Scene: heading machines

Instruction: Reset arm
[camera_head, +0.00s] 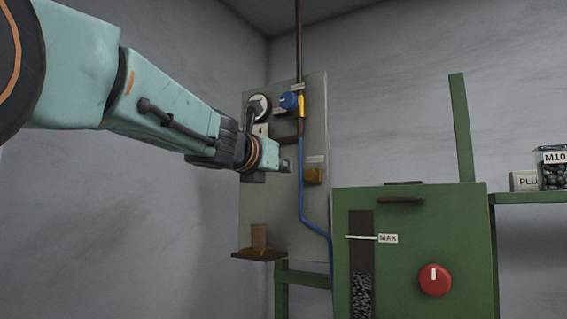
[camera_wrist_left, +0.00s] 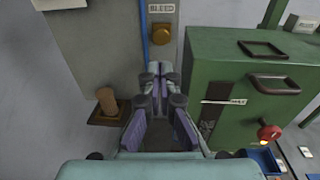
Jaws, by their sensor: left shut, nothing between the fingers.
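My left arm reaches in from the left in the head view. Its gripper (camera_head: 284,166) is in front of the grey panel (camera_head: 285,215), beside a brass block on the panel. In the left wrist view, the left gripper (camera_wrist_left: 159,72) has its fingertips together with nothing between them. It points towards the panel, below a brass knob (camera_wrist_left: 161,33) under a label reading BLEED. My right gripper is in neither view.
A green cabinet (camera_head: 465,225) with a red knob (camera_head: 435,280) and a MAX level window stands right of the panel. A small ledge (camera_head: 259,254) carries a brown cylinder. A green shelf (camera_head: 540,198) holds a jar marked M10. A blue pipe (camera_head: 302,190) runs down the panel.

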